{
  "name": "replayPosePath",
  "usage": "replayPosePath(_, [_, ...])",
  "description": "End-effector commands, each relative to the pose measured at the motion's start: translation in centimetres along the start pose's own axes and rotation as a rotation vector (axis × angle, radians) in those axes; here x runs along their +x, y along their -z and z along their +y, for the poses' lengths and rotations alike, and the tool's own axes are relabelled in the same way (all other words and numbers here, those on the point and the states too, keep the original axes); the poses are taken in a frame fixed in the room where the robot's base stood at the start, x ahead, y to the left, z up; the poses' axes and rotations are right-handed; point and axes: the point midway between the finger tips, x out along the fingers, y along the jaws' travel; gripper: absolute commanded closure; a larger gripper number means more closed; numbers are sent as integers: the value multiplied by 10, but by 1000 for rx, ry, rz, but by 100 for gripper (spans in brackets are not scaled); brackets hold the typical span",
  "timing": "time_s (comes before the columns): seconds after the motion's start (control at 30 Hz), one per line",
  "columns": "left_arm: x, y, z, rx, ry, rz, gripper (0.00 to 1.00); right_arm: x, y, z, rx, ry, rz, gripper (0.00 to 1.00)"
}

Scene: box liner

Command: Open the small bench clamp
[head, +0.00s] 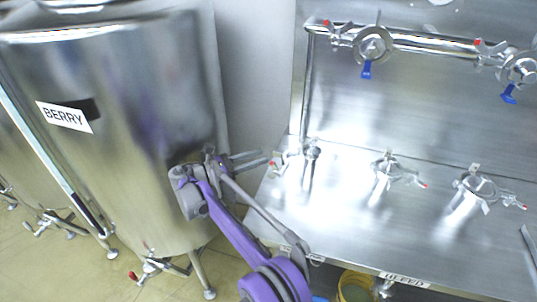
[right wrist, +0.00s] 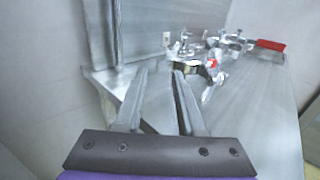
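Several metal clamp fittings with red-tipped handles stand on the steel bench. Others are a middle one (head: 387,168) and a right one (head: 478,187). I cannot tell for sure which is the small bench clamp. My right gripper (head: 268,158) is open and empty, just left of the nearest fitting and apart from it. In the right wrist view its two fingers (right wrist: 160,72) are spread, with the fitting (right wrist: 187,68) and a red tip beyond them. My left gripper is not in view.
A large steel tank labelled BERRY (head: 130,130) stands to the left, close to my gripper. A pipe with valves and blue handles (head: 440,44) runs along the back wall. A yellow bucket (head: 355,287) is under the bench (head: 400,240). The bench's front surface is clear.

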Motion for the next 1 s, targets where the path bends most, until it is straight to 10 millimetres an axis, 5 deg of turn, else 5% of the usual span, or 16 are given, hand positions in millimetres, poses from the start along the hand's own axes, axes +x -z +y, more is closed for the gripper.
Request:
replayPosePath(0.33, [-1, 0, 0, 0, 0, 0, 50, -58, 0, 2, 0, -11, 0, 61])
replayPosePath(1.0, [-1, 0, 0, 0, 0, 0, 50, -64, 0, 2, 0, -12, 0, 61])
